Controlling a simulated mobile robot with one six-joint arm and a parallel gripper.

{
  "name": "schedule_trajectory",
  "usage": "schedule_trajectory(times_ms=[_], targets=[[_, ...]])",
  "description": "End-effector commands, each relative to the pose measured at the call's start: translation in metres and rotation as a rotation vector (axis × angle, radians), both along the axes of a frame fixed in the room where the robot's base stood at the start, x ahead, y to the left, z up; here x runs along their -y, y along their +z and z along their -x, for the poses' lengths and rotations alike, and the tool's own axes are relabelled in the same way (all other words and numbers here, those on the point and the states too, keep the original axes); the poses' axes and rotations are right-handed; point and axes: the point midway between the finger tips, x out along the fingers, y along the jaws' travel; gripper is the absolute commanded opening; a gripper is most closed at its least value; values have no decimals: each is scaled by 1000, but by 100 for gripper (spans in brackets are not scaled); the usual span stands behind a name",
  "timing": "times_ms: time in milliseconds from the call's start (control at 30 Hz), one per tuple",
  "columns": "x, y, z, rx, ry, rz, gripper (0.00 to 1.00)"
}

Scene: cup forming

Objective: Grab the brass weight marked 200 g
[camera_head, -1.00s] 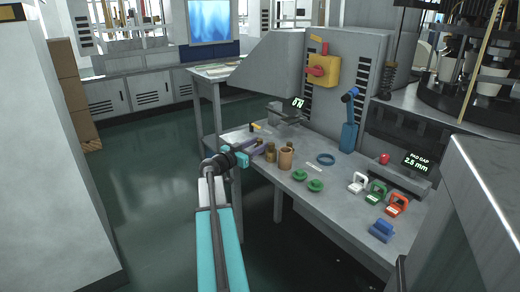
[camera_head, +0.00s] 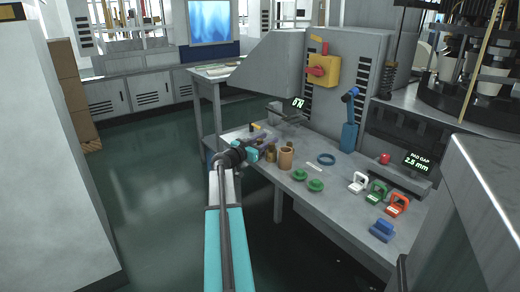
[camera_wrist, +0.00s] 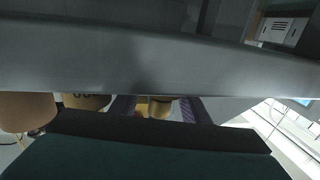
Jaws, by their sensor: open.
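My gripper (camera_head: 262,146) is open at the near left edge of the grey bench, low beside the brass weights. In the wrist view a small brass weight (camera_wrist: 160,108) shows between the two purple-grey fingers, apart from them as far as I can see; its marking is hidden. A larger brass weight (camera_wrist: 86,101) stands left of the fingers, with part of a dark number ending in zeros showing. In the head view a brass weight (camera_head: 271,154) stands just right of the gripper; the smaller one is mostly hidden by the gripper.
A brown cup (camera_head: 286,159) stands right of the weights. Green pieces (camera_head: 300,175), a blue ring (camera_head: 326,159) and several coloured clamp-like pieces (camera_head: 377,190) lie farther right. A scale with a display (camera_head: 297,103) stands behind. A large grey surface crosses the wrist view.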

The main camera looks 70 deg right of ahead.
Motion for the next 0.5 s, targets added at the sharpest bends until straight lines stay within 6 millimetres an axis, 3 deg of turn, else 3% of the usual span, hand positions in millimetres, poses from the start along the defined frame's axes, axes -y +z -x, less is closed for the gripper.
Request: schedule_trajectory(times_ms=[433, 500], targets=[[-1, 0, 0, 0, 0, 0, 42], [0, 0, 0, 0, 0, 0, 32]])
